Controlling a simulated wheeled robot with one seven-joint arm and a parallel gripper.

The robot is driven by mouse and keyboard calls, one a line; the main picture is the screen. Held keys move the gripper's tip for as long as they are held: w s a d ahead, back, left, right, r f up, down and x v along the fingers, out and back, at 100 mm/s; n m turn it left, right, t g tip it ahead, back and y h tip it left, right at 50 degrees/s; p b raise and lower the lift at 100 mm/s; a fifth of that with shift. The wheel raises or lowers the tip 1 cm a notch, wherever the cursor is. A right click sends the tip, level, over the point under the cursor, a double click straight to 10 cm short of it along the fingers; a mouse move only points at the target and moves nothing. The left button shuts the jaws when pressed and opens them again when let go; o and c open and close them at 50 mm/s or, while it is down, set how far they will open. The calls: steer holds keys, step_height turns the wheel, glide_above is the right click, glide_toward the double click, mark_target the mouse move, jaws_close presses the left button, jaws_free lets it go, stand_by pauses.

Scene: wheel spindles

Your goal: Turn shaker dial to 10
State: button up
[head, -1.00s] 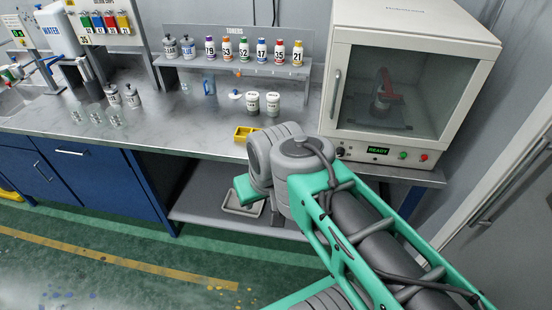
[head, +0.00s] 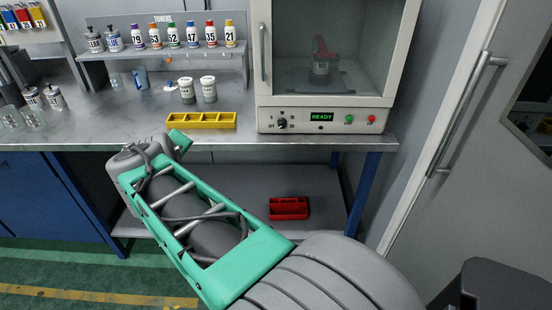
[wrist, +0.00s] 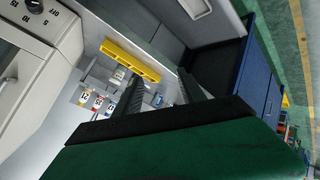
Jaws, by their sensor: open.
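The shaker (head: 325,60) is a white cabinet with a glass door, standing at the right end of the bench. Its black dial (head: 281,123) is on the front panel, left of a display reading READY. In the wrist view the dial (wrist: 33,5) is at the top left edge, partly cut off, with a printed scale around it; its exact setting is too small to tell. My gripper (wrist: 163,84) is open and empty in the wrist view, its two dark fingers apart from the dial. In the head view my arm hides the fingers.
A yellow tray (head: 200,120) lies on the bench left of the shaker. Two white jars (head: 208,90) and a toner shelf (head: 165,60) stand behind it. A red caddy (head: 289,208) sits on the lower shelf. A grey door with a handle (head: 466,118) is at right.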

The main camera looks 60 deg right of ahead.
steer(key=s+d+f+g+h+b, duration=0.1)
steer(key=s+d+f+h+b, duration=0.2)
steer(key=d, duration=0.4)
steer(key=s+d+f+g+h+b, duration=0.1)
steer(key=s+d+f+h+b, duration=0.1)
steer(key=d+f+b, duration=0.3)
steer(key=n+g+h+b, duration=0.25)
steer(key=h+b, duration=0.25)
steer(key=b, duration=0.3)
glide_toward(281, 126)
steer(key=shift+m+g, duration=0.45)
steer(key=shift+g, duration=0.2)
steer(key=d, duration=0.2)
steer(key=w+d, duration=0.1)
steer(key=d, duration=0.5)
steer(key=shift+w+d, duration=0.15)
steer(key=shift+d, duration=0.1)
steer(key=shift+c, duration=0.5)
jaws_close()
